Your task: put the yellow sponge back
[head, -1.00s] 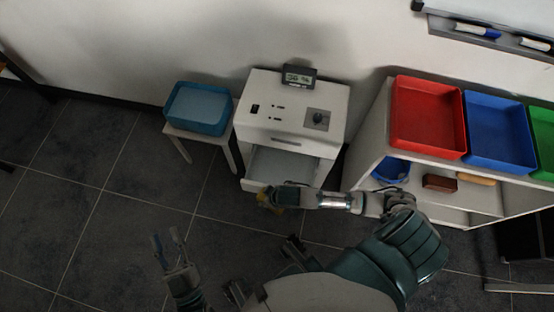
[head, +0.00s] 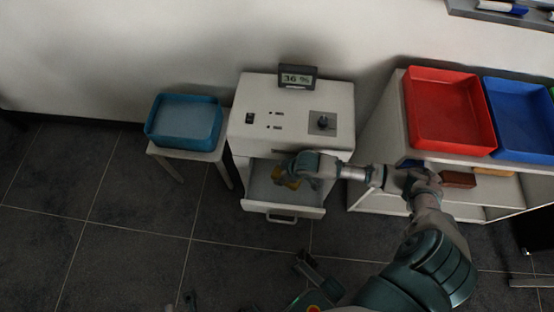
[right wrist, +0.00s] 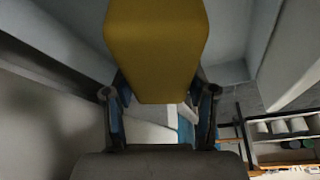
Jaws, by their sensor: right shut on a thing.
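The yellow sponge (head: 279,175) is in my right gripper (head: 288,173), over the open drawer (head: 283,210) of the white cabinet in the head view. In the right wrist view the sponge (right wrist: 156,50) fills the upper middle, and my right gripper (right wrist: 160,108) is shut on it with a finger on each side. The pale drawer inside shows around it; I cannot tell whether the sponge touches the drawer floor. Only a small part of my left gripper (head: 189,300) shows at the bottom edge; its opening cannot be told.
A blue tub (head: 185,122) stands on a small stool left of the cabinet (head: 290,140). A display reading 36 % (head: 297,77) is on the cabinet. To the right, a white shelf (head: 392,145) carries red (head: 450,110) and blue (head: 522,115) trays, with a brown block (head: 458,179) below.

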